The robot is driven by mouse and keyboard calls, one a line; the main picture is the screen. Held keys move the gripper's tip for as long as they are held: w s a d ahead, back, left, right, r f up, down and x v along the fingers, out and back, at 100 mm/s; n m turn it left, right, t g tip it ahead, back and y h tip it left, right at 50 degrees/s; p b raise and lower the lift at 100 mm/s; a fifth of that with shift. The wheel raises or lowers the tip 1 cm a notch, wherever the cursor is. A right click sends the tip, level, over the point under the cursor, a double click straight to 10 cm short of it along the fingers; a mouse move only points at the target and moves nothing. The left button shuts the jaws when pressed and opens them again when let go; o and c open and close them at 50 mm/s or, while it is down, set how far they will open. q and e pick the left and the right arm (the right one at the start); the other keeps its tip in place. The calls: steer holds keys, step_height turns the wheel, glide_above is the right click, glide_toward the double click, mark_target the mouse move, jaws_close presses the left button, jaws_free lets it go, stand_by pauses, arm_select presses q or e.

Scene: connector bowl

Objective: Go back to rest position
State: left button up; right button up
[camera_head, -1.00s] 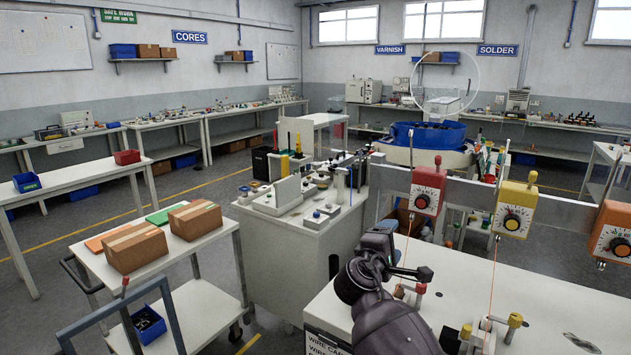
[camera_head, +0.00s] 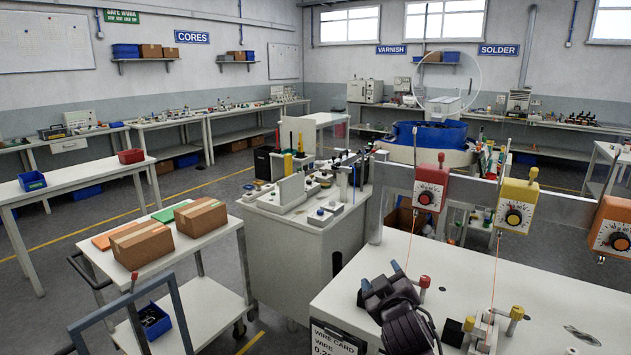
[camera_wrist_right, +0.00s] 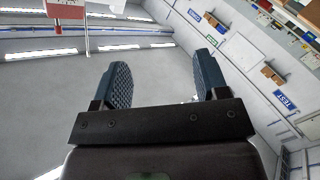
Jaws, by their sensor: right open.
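My right gripper (camera_head: 381,279) shows low in the head view, over the near left part of the white wire table (camera_head: 345,290). In the right wrist view its two dark, ridged fingers (camera_wrist_right: 161,85) stand wide apart with nothing between them. That view looks up at the ceiling and walls, so the gripper points upward. My left gripper is not in either current view.
Red (camera_head: 426,189), yellow (camera_head: 515,207) and orange (camera_head: 611,228) dial boxes hang on a metal rail above the wire table, with thin wires below. A cart (camera_head: 84,257) with cardboard boxes (camera_head: 142,243) stands at left. A workbench (camera_head: 300,235) and blue bowl (camera_head: 430,135) stand behind.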

steer(key=s+d+f+m+g, duration=0.2)
steer(key=s+d+f, duration=0.2)
steer(key=s+f, duration=0.4)
steer(key=s+d+f+m+g, duration=0.1)
steer(key=s+d+f+m, duration=0.1)
steer(key=s+d+f, duration=0.3)
steer(key=s+d+f+m+g+h, duration=0.1)
steer(key=s+d+f, duration=0.3)
steer(key=s+f, duration=0.9)
steer(key=s+m+g, duration=0.1)
steer(key=s, duration=0.7)
steer(key=shift+d+m+g+b, duration=0.15)
steer(key=shift+m+g+b, duration=0.15)
steer(key=shift+f, duration=0.1)
